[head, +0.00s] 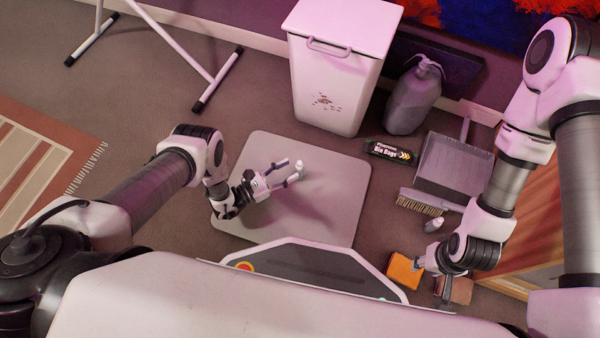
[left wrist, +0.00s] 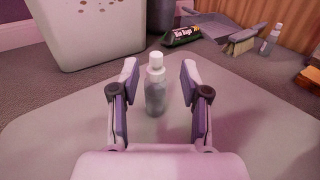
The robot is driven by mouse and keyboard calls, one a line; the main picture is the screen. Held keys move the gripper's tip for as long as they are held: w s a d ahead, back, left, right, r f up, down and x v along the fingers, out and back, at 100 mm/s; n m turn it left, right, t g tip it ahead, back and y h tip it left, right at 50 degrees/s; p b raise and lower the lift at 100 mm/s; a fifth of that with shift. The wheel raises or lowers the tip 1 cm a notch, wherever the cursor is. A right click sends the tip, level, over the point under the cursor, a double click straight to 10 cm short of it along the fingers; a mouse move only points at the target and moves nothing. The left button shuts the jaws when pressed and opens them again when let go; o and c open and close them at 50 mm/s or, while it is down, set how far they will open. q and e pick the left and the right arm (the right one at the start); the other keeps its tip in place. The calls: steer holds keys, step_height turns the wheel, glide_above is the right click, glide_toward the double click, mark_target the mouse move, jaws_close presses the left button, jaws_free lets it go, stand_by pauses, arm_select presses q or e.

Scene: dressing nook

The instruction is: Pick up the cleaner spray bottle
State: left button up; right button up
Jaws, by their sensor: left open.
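A small grey bottle with a white top (head: 299,168) stands upright on the pale grey mat (head: 335,215). My left gripper (head: 290,173) is open and low over the mat, its fingers pointing at this bottle. In the left wrist view the bottle (left wrist: 155,92) stands between the two spread fingers (left wrist: 159,70), with a gap on each side. A similar small bottle (head: 433,225) stands by the brush and also shows in the left wrist view (left wrist: 270,40). No label is readable on either bottle. My right gripper (head: 430,270) is beside an orange block (head: 403,270); its jaw opening is unclear.
A white bin (head: 335,85) stands behind the mat, with a large grey bottle (head: 412,98) to its right. A bin bags pack (head: 390,151), a dustpan (head: 450,165) and a brush (head: 425,201) lie right of the mat. The mat is otherwise clear.

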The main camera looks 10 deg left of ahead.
mark_target(297, 164)
arm_select(q)
steer(key=b+x, duration=0.2)
steer(key=x, duration=0.2)
steer(key=shift+w+f, duration=0.2)
steer(key=shift+w, duration=0.05)
steer(key=shift+w+d, duration=0.2)
steer(key=shift+w, duration=0.1)
steer(key=shift+r, duration=0.2)
